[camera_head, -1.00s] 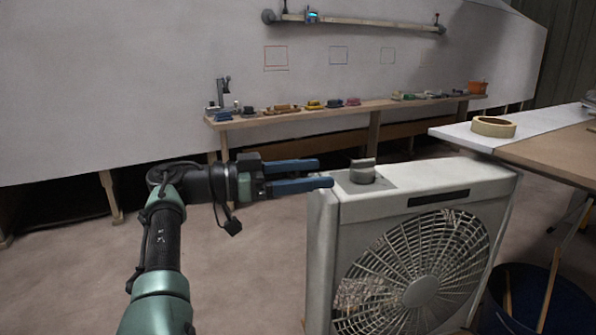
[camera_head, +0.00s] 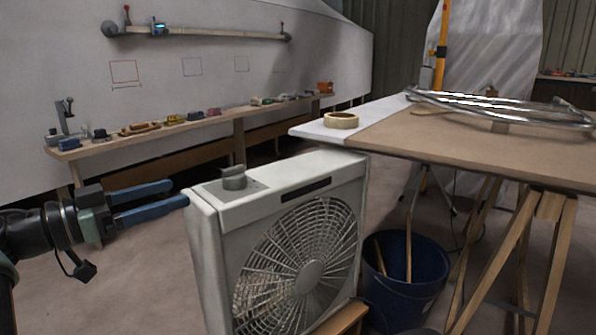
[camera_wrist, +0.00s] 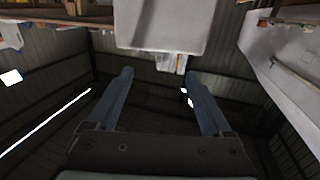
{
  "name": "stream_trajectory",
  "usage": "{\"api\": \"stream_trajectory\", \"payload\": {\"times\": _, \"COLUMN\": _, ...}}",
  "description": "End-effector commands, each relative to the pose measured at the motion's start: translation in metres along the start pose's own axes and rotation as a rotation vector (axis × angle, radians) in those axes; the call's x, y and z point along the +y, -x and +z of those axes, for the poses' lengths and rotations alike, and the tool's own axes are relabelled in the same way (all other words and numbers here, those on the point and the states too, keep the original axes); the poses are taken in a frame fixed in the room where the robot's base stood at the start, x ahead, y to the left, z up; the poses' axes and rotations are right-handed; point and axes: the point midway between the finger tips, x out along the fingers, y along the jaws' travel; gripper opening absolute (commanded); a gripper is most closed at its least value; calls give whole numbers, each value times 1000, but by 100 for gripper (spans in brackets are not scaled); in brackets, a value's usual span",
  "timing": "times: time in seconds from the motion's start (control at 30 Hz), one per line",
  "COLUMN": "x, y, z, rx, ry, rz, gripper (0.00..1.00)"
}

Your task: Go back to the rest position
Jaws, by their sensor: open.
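My gripper (camera_head: 165,199) is at the left of the head view, with two blue fingers pointing right. Its fingers are apart with nothing between them. The fingertips are just left of the upper left corner of a white box fan (camera_head: 277,236), and I cannot tell whether they touch it. A grey knob (camera_head: 234,178) stands on top of the fan. In the wrist view my gripper (camera_wrist: 158,80) shows both blue fingers spread, with a pale block-like shape (camera_wrist: 163,25) beyond them.
A table (camera_head: 470,150) with a tape roll (camera_head: 341,120) and metal hoops (camera_head: 500,108) stands at the right. A blue bucket (camera_head: 405,285) is beneath it. A long bench (camera_head: 150,147) with several small tools runs along the white hull (camera_head: 60,60). Floor between fan and bench is clear.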

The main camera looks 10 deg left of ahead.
Motion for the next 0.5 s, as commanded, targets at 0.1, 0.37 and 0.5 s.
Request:
{"api": "stream_trajectory", "payload": {"times": 0.1, "x": 0, "y": -12, "z": -3, "rx": -38, "ry": 1, "rz": -23, "gripper": 84}}
{"api": "stream_trajectory", "payload": {"times": 0.37, "x": 3, "y": -74, "z": -28, "rx": -193, "ry": -23, "rz": -215, "gripper": 84}}
{"api": "stream_trajectory", "payload": {"times": 0.5, "x": 17, "y": -105, "z": -61, "rx": -208, "ry": -67, "rz": -353, "gripper": 84}}
